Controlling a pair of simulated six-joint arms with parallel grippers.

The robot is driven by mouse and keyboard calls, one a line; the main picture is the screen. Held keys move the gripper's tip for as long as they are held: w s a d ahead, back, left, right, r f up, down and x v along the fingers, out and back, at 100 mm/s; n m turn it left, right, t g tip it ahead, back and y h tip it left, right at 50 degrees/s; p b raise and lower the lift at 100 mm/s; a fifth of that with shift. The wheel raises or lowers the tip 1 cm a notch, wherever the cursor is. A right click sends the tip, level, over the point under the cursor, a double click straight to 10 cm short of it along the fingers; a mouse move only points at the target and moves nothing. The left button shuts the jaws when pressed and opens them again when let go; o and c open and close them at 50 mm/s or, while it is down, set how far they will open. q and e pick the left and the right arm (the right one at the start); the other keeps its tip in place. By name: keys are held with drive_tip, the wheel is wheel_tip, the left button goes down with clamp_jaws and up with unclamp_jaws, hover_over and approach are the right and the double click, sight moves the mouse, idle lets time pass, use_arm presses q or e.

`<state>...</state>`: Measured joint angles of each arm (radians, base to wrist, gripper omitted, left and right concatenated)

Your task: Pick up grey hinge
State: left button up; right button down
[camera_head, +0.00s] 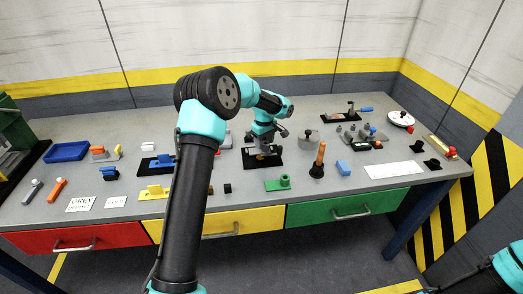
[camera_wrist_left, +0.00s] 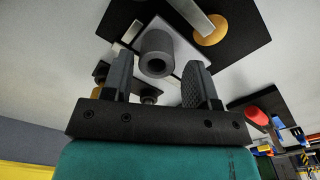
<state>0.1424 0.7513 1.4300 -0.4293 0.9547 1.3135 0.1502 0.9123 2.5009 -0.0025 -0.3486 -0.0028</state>
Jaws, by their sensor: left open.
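My left gripper (camera_head: 264,146) is over a black plate (camera_head: 278,161) near the middle of the table. In the left wrist view its two dark fingers (camera_wrist_left: 158,68) are apart. The grey hinge (camera_wrist_left: 156,52), a grey barrel with a round hole on a pale flat plate, shows between and beyond the fingertips. I cannot tell whether either finger touches it. In the head view the gripper mostly hides the hinge. My right gripper is not in view; only part of my right arm shows at the lower right corner.
A screwdriver with an orange handle (camera_head: 319,156) stands right of the gripper. A green hinge-like part (camera_head: 279,183) lies in front, and a grey block (camera_head: 307,140) is close by. A blue tray (camera_head: 67,151) is at far left. Red, yellow and green drawers (camera_head: 343,207) line the front.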

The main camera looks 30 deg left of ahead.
use_arm(q)
drive_tip(key=shift+f, duration=0.95)
clamp_jaws()
